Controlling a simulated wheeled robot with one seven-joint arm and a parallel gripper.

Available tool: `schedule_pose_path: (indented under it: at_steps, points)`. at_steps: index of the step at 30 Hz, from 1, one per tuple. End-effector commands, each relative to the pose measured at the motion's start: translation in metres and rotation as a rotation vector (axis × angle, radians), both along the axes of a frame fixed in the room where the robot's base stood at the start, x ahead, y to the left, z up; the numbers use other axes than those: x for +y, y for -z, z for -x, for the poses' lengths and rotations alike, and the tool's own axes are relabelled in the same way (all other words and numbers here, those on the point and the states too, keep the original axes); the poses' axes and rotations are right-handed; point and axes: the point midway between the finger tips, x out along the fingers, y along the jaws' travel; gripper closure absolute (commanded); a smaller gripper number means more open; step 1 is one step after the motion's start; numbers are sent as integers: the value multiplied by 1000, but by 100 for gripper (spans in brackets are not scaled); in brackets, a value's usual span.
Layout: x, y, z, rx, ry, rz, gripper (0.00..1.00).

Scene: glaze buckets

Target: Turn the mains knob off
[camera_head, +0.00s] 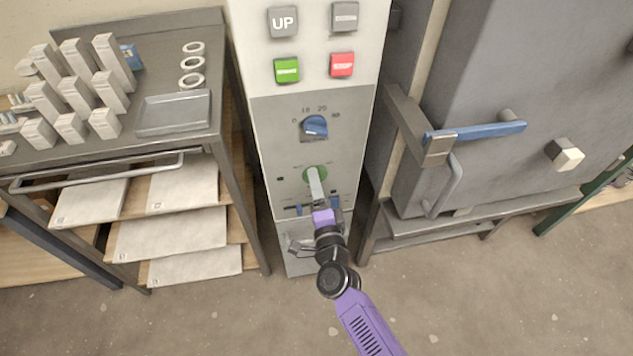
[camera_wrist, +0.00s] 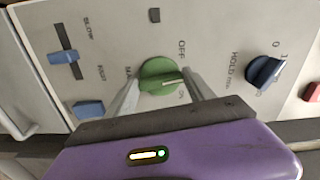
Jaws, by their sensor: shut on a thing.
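The green mains knob (camera_wrist: 158,74) is on the panel of a grey control cabinet. It also shows in the head view (camera_head: 309,173), partly covered by my gripper. In the wrist view, its pale pointer mark lies towards the ON label (camera_wrist: 181,94), and the OFF label (camera_wrist: 182,50) is on the other side. My gripper (camera_wrist: 162,81) reaches the panel with one finger on each side of the green knob and is shut on it. In the head view my gripper (camera_head: 315,185) comes up from below, and its fingers look like one grey bar.
A blue dial (camera_head: 316,125) is above the green knob, with green (camera_head: 287,70) and red (camera_head: 342,64) buttons higher up. Blue sliders (camera_wrist: 66,57) sit close by. A shelf rack (camera_head: 225,95) stands left, and a kiln door with a blue handle (camera_head: 490,130) right.

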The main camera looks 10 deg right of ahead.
Motion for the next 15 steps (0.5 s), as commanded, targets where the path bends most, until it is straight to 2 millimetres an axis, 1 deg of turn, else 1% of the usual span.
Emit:
schedule_pose_path:
  at_steps: [6,15]
  points:
    - [1,-1,0,3,-2,204,79]
    - [0,1,0,3,-2,448,79]
